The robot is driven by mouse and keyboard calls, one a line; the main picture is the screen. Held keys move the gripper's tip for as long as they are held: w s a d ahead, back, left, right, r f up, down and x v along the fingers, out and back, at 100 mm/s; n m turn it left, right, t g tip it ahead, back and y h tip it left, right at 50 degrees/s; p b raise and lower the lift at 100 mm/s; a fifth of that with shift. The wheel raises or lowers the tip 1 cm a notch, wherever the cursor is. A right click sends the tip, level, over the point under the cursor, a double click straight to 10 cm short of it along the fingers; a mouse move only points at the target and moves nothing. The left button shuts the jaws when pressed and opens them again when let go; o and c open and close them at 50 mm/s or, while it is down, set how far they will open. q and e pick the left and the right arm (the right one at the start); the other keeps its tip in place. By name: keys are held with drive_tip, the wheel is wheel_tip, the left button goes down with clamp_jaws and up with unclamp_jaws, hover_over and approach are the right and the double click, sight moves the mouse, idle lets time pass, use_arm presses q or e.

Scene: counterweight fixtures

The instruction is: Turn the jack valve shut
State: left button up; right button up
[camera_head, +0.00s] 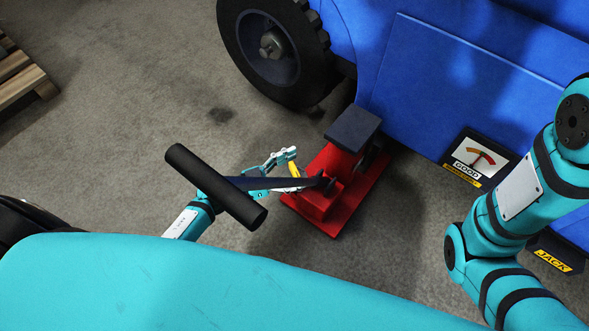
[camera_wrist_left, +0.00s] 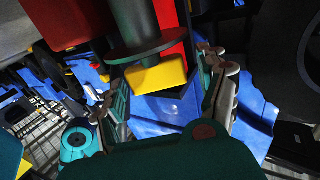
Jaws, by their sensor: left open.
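The red floor jack (camera_head: 350,205) stands on the concrete beside the blue vehicle, with a dark pad (camera_head: 352,128) on top. Its yellow valve (camera_head: 294,171) shows small at the jack's left side, partly hidden by my gripper. In the left wrist view the yellow valve (camera_wrist_left: 157,76) is a block below a dark round collar (camera_wrist_left: 146,50). My left gripper (camera_head: 284,167) is at the valve, its fingers apart, one on each side of it in the wrist view. I cannot tell whether either finger touches it. My right gripper is out of view.
The jack's long lever with a black grip (camera_head: 215,185) crosses over my left wrist. The blue vehicle (camera_head: 440,75) with a black wheel (camera_head: 268,47) stands behind. A gauge marked GOOD (camera_head: 477,158) is on its side. A wooden pallet (camera_head: 20,78) lies far left; floor between is clear.

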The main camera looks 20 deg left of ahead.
use_arm(q)
drive_tip(key=c, duration=1.2)
